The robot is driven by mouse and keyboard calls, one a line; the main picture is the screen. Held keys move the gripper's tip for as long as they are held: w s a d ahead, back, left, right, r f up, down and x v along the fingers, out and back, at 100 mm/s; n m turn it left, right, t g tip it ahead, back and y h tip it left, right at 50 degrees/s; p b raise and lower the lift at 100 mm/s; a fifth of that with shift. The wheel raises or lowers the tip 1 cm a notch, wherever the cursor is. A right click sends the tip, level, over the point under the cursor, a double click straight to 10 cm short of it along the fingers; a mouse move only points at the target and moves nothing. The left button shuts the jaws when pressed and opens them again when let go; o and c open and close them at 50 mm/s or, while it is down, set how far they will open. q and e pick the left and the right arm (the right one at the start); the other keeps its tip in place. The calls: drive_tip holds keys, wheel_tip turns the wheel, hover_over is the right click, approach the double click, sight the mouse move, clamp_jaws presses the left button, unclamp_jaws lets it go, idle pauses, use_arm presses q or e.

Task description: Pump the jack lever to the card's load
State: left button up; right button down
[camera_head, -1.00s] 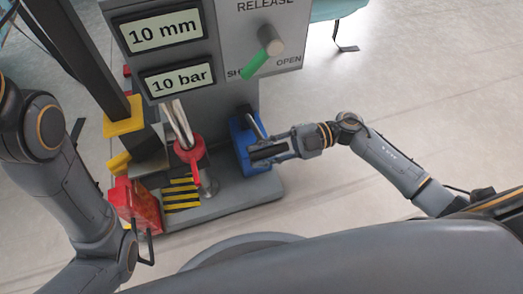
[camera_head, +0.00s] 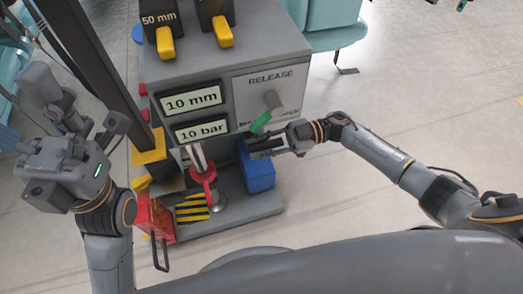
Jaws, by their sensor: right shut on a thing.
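A grey machine has two displays: the upper display (camera_head: 192,101) reads 10 mm, the lower display (camera_head: 201,131) reads 10 bar. A blue block (camera_head: 259,176) stands on its base. My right gripper (camera_head: 258,147) is at the top of this block, shut on the dark jack lever, which the fingers mostly hide. The green-handled release lever (camera_head: 262,122) is just above this gripper, on the RELEASE panel (camera_head: 280,92). My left gripper (camera_head: 80,122) is raised at the left, empty, with its fingers spread. I see no readable load card.
A red part (camera_head: 203,176) on a silver rod and a red box (camera_head: 155,219) stand left of the blue block. Yellow-black stripes (camera_head: 192,208) mark the base. A dark post rises at the left. A teal chair (camera_head: 335,30) is behind; the floor at right is clear.

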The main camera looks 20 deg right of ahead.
drive_tip(key=shift+w+r+m+p, duration=0.35)
drive_tip(key=shift+w+r, duration=0.25)
drive_tip(key=shift+w, duration=0.2)
drive_tip(key=c, duration=1.1)
unclamp_jaws()
drive_tip(key=shift+c, duration=0.2)
drive_tip(key=shift+s, duration=0.1)
drive_tip(key=d, duration=1.2)
drive_tip(key=shift+w, duration=0.2)
